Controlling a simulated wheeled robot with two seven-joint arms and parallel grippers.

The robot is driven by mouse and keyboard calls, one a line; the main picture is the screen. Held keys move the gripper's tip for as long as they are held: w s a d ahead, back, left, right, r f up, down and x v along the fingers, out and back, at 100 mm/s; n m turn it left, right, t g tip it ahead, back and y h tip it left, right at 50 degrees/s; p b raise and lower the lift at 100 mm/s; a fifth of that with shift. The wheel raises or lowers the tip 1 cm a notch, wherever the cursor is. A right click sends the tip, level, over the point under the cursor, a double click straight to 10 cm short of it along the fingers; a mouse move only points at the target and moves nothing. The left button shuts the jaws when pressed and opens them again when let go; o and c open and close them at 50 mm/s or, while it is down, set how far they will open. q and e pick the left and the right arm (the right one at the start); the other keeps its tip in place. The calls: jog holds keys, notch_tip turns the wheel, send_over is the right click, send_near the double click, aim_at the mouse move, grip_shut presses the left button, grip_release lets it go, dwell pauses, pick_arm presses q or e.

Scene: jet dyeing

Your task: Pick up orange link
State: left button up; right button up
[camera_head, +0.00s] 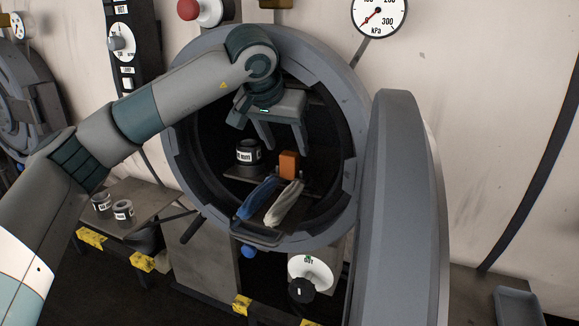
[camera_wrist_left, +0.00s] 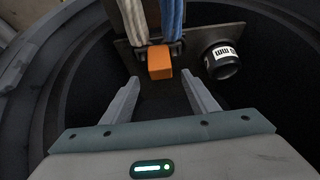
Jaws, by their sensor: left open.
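The orange link (camera_head: 289,164) is a small block inside the round chamber, at the end of a blue cloth strand (camera_head: 259,198) and a cream cloth strand (camera_head: 284,204). In the left wrist view, the orange link (camera_wrist_left: 159,62) sits beyond my fingertips, roughly between their lines. My left gripper (camera_head: 284,147) reaches into the chamber opening from above, with its fingers apart and empty. The left gripper (camera_wrist_left: 170,88) shows both fingers spread in the wrist view, apart from the link. My right gripper is not in view.
A dark labelled canister (camera_head: 248,152) stands on a shelf left of the link. The round chamber rim (camera_head: 182,160) surrounds the arm, and the thick open door (camera_head: 402,200) stands to the right. Two canisters (camera_head: 123,212) sit on a side shelf at lower left.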

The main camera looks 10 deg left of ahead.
aim_at(289, 153)
pick_arm(q)
jog(key=shift+w+f, duration=0.15)
jog(key=shift+f, duration=0.05)
jog(key=shift+p+x, duration=0.8)
jog(key=shift+x, duration=1.5)
jog(key=shift+a, duration=0.1)
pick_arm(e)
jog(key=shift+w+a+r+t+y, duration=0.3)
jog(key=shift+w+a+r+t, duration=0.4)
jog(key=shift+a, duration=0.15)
pick_arm(q)
jog(key=shift+c, duration=0.2)
jog(key=c, duration=1.2)
jog(key=shift+o, duration=0.2)
jog(key=shift+r, duration=0.15)
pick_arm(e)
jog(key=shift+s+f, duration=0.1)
